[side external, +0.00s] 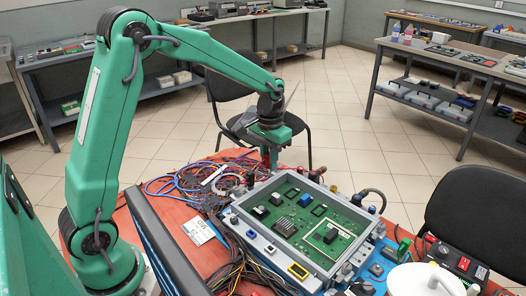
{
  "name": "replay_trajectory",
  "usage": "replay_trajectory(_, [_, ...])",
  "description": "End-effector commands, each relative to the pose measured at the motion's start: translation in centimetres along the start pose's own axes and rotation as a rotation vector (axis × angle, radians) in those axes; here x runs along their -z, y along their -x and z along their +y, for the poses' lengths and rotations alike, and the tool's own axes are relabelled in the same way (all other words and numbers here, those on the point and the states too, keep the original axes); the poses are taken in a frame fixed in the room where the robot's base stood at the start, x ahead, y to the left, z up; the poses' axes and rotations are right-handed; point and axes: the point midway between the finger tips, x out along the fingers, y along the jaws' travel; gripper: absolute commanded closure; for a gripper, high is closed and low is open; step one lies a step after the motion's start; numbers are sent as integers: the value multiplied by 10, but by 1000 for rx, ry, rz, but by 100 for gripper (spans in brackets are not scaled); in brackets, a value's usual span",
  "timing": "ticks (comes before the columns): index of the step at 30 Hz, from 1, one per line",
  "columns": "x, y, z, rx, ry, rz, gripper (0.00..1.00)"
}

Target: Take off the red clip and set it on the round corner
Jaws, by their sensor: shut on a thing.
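My gripper (273,160) points down at the far left corner of a grey open tray (236,208), in the middle of the side view. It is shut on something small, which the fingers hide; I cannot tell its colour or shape. I cannot make out the red clip for certain. A small reddish part (333,188) sits near the tray's far right edge, beside a dark hose (374,193). The tray holds a green circuit board (290,237) with dark chips and a blue part. I cannot tell which tray corner is round.
Tangled blue, red and black cables (190,183) lie left of the tray on the orange table (170,212). A white label (198,230) lies in front of them. A white round object (425,280) and a black box with red switches (450,258) stand at the right.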

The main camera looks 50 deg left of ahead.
Motion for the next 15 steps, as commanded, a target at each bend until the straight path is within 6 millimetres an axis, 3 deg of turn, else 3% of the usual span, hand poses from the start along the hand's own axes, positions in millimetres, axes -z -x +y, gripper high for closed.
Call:
replay_trajectory(6, [-18, 23, 34, 0, -3, 1, 100])
replay_trajectory(15, [-32, 41, 60, 0, -1, 0, 100])
